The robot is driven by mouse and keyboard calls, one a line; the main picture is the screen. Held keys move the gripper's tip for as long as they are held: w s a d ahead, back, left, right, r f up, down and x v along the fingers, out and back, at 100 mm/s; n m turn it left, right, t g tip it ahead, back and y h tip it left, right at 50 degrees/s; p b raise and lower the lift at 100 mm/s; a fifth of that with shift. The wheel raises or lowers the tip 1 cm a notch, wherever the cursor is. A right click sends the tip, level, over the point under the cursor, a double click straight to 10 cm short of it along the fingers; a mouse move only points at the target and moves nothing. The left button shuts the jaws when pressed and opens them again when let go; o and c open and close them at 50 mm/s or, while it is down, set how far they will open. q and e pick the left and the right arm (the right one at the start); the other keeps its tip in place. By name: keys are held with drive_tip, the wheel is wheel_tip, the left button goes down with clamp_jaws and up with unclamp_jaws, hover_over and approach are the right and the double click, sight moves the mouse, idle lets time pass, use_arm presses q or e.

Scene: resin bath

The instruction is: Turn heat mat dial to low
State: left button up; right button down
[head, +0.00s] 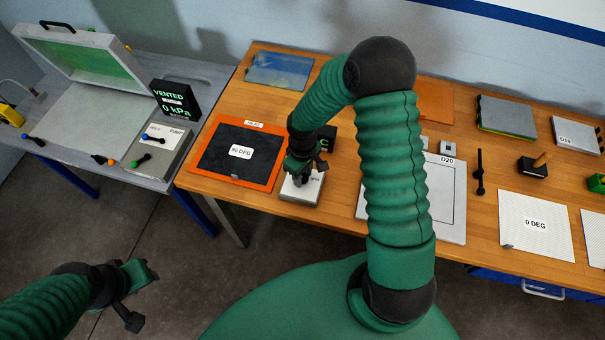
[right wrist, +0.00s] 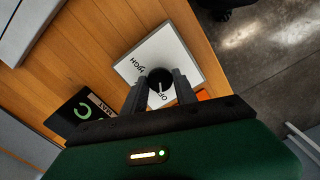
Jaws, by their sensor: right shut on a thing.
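The heat mat dial is a small black knob (right wrist: 160,77) on a white control box (right wrist: 185,55), with HIGH and OFF lettering readable in the right wrist view. A pale line on the knob points toward the OFF lettering. The box also shows in the head view (head: 301,190), at the table's front edge. My right gripper (right wrist: 159,82) is shut on the knob, one finger on each side; in the head view my right gripper (head: 302,177) hides the knob. My left gripper (head: 143,292) is open and empty over the floor at the lower left.
A dark display (head: 328,134) stands behind the box. A white D20 plate (head: 445,190) lies to the right. A vacuum bench (head: 75,135) stands at left.

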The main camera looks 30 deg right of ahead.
drive_tip(key=shift+w+a+m, duration=0.1)
drive_tip(key=shift+w+m, duration=0.05)
drive_tip(key=shift+m, duration=0.15)
drive_tip(key=shift+d+m, duration=0.2)
drive_tip(key=shift+m, duration=0.6)
drive_tip(key=m, duration=0.3)
drive_tip(key=shift+a+m+b, duration=0.1)
drive_tip(key=shift+m+b, duration=0.2)
drive_tip(key=m, duration=0.2)
drive_tip(key=shift+m, duration=1.9)
drive_tip(key=c, duration=1)
unclamp_jaws()
drive_tip(key=shift+o, duration=0.2)
drive_tip(key=shift+r, duration=0.1)
